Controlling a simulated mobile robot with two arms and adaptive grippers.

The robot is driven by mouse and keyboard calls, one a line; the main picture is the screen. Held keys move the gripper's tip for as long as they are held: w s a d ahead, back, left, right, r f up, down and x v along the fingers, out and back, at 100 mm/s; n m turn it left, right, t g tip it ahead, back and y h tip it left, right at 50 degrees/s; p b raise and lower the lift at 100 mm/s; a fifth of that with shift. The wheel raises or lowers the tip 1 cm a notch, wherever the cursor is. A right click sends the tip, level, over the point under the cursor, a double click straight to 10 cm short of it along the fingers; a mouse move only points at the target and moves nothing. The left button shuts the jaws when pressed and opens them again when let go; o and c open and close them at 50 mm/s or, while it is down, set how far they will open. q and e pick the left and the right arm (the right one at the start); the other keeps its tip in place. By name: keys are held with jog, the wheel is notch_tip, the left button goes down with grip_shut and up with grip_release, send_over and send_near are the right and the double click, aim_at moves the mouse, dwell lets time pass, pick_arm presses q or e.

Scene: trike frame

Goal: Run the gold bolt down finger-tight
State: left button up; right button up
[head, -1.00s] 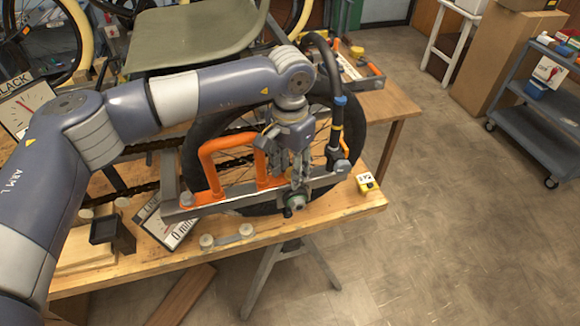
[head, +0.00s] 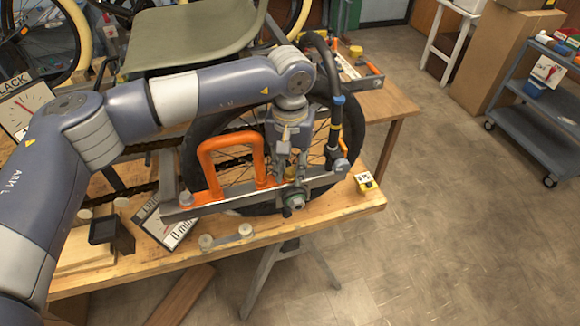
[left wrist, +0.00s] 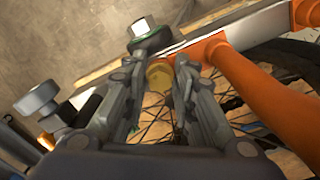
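The gold bolt (left wrist: 160,76) shows in the left wrist view between the tips of my left gripper (left wrist: 159,70), beside the orange frame tube. A narrow gap seems to show between its head and the left-hand finger, so the fingers look open around it. In the head view my left gripper (head: 292,172) points down at the silver bar of the orange trike frame (head: 228,150), and the bolt is hidden there. How deep the bolt sits cannot be seen. My right gripper is in neither view.
A spoked wheel with a black tyre (head: 190,160) stands behind the frame. A black hose (head: 334,80) curves beside my left wrist.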

pick_arm(q)
jog(key=m, duration=0.7)
jog(key=shift+a, duration=0.15)
jog(key=o, duration=0.6)
jog(key=n, duration=0.7)
